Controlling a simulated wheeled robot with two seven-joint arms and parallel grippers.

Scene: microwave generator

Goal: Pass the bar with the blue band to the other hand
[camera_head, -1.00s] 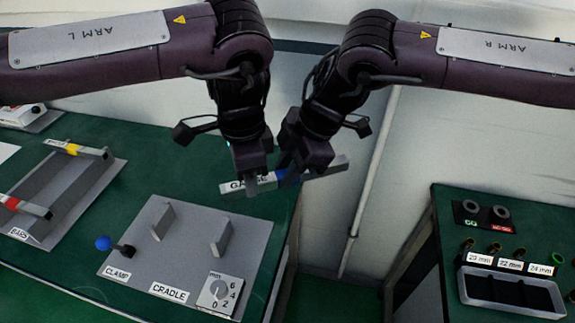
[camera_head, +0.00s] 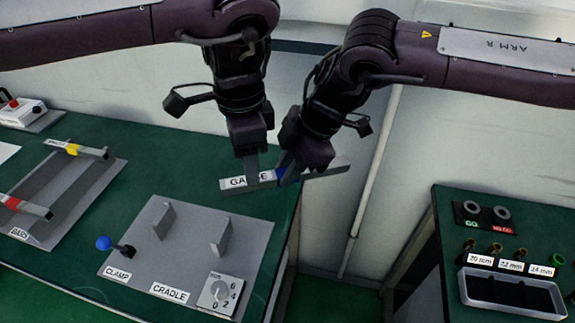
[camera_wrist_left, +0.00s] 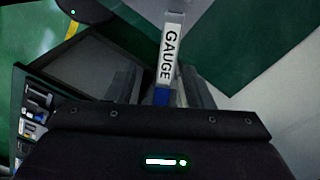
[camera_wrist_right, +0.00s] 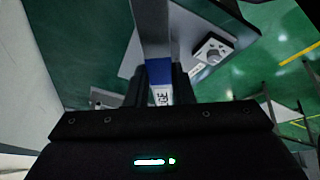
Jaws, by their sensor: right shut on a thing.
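The grey bar with the blue band (camera_head: 335,168) hangs in the air beyond the table's right edge. Its white GAUGE label points left. It also shows in the left wrist view (camera_wrist_left: 169,50). My right gripper (camera_head: 287,172) is shut on the bar near the blue band, which is partly hidden. In the right wrist view the blue band (camera_wrist_right: 159,70) shows between the fingers. My left gripper (camera_head: 253,170) is at the label part, one finger covering some letters. In the left wrist view its fingers stand apart on both sides of the bar, with gaps.
A cradle plate (camera_head: 185,248) with two uprights, a blue-knobbed clamp (camera_head: 104,243) and a dial (camera_head: 219,293) lies on the green table. A rack at left holds red-banded (camera_head: 25,207) and yellow-banded (camera_head: 80,149) bars. A second table with a grey tray (camera_head: 512,293) stands right.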

